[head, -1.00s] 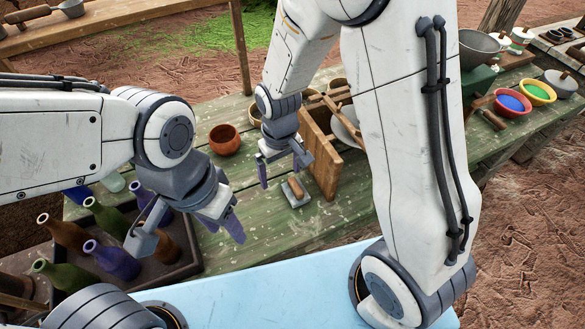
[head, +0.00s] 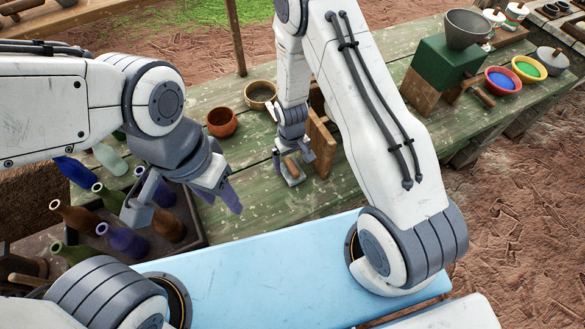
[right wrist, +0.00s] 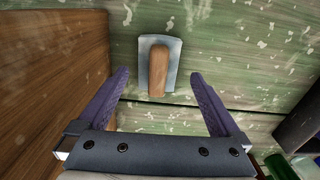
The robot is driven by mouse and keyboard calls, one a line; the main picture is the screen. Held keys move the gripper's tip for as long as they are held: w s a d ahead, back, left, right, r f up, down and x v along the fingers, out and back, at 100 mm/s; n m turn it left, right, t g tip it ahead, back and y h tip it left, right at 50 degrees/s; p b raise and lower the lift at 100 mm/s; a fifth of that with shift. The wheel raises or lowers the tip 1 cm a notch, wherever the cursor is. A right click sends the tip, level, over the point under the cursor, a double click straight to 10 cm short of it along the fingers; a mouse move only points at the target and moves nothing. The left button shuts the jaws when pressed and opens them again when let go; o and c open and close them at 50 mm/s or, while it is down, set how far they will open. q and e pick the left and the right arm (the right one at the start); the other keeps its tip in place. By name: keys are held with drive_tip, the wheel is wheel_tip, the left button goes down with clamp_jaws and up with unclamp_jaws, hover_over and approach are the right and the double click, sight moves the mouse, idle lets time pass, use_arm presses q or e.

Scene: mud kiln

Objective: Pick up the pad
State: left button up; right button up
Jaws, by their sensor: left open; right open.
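The pad, a small grey plate with a rounded wooden handle, lies handle up on the green worktable. In the head view the pad (head: 291,170) sits beside a wooden board, partly covered by my right gripper (head: 292,158). In the right wrist view the pad (right wrist: 158,68) shows whole, between and slightly beyond the two purple fingertips of my right gripper (right wrist: 160,76). That gripper is open and empty, above the pad; contact cannot be seen. My left gripper (head: 185,205) is open and empty over the table, near the bottles.
The upright wooden board (head: 319,147) stands close by the pad; it fills the left of the wrist view (right wrist: 50,85). Several bottles (head: 125,240) stand in a dark tray at left. An orange-brown bowl (head: 222,122) sits behind. Paint bowls (head: 503,80) are far right.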

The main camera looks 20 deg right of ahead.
sight(292, 165)
drive_tip(key=shift+w+d+f+p, duration=0.15)
drive_tip(key=shift+f+p, duration=0.4)
drive_tip(key=shift+f, duration=1.3)
drive_tip(key=c, duration=1.3)
drive_tip(key=shift+r, duration=0.15)
drive_tip(key=shift+r+b, duration=0.45)
drive_tip(key=shift+r, duration=0.15)
wheel_tip(292, 165, up, 3)
drive_tip(key=shift+f+b, duration=0.1)
drive_tip(key=shift+b, duration=0.5)
drive_tip(key=s+d+r+b, duration=0.2)
drive_tip(key=s+r, duration=0.4)
drive_tip(key=s, duration=0.5)
drive_tip(key=shift+d+r, duration=0.35)
drive_tip(key=shift+d, duration=0.2)
